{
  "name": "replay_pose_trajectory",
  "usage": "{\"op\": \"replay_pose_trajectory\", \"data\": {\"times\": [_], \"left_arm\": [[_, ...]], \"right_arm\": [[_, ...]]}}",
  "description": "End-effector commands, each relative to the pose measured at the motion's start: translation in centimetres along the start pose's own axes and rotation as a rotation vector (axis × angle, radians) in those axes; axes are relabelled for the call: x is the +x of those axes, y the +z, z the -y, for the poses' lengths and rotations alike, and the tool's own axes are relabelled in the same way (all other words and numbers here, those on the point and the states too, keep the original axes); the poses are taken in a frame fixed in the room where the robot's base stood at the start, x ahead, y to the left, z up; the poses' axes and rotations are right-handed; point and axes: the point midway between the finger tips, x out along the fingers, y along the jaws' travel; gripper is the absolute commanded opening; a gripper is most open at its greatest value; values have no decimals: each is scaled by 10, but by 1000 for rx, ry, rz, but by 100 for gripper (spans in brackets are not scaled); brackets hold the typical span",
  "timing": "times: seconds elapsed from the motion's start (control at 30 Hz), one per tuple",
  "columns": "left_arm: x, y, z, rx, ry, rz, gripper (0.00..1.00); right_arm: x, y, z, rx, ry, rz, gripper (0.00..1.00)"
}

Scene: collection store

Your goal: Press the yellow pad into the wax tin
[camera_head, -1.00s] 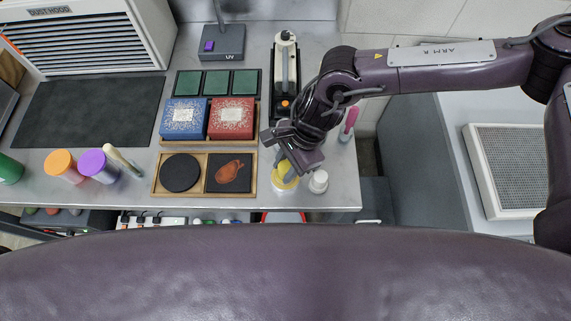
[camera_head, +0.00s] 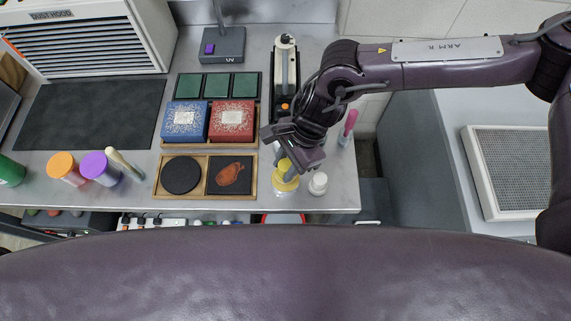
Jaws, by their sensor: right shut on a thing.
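My right gripper (camera_head: 290,172) reaches in from the right over the front right part of the bench. It is shut on the yellow pad (camera_head: 284,182), whose top is partly hidden by the fingers. A pale round tin (camera_head: 287,191), which seems to be the wax tin, shows just under the pad. I cannot tell whether the pad is touching the wax or held just above it. My left gripper is not in view.
A small white jar (camera_head: 318,183) stands close to the right of the tin. A wooden tray (camera_head: 206,192) with a black disc and a fish-shaped piece lies to the left. A pink-capped bottle (camera_head: 348,128) stands behind right. The bench's front edge is near.

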Motion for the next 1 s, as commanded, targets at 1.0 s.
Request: {"op": "replay_pose_trajectory", "data": {"times": [1.0], "left_arm": [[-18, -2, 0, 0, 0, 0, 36]], "right_arm": [[-43, 18, 0, -1, -1, 1, 11]]}}
